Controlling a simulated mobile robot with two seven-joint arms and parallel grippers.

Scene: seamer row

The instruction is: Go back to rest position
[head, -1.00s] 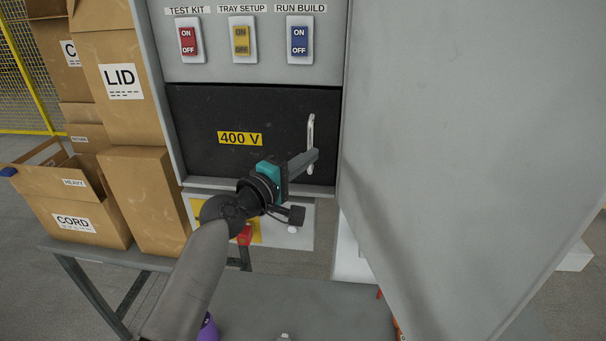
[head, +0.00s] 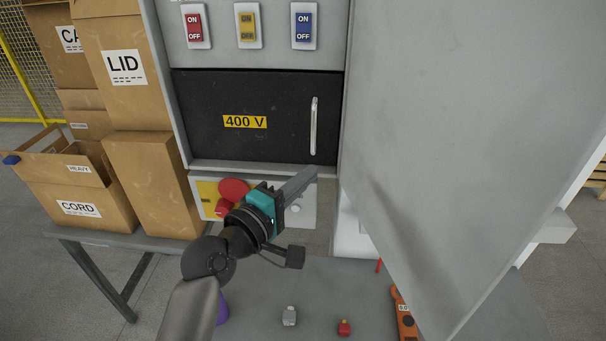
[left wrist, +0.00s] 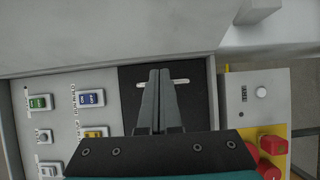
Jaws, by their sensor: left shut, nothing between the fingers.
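My left gripper (head: 300,184) is shut and empty, with its fingers together. In the head view it is in front of the lower edge of the grey cabinet, below and left of the silver handle (head: 313,126) on the black 400 V panel (head: 210,128). In the left wrist view the closed fingers (left wrist: 159,80) point toward the black panel, and the handle (left wrist: 183,82) shows behind them, partly hidden. The gripper is apart from the handle in the head view. My right gripper is not in view.
A large grey door (head: 440,130) hangs open at the right. A red, yellow and blue switch row tops the cabinet. A red button (head: 234,190) is beside my gripper. Cardboard boxes (head: 145,180) stand left. The grey table (head: 260,318) holds small items and an orange tool (head: 404,317).

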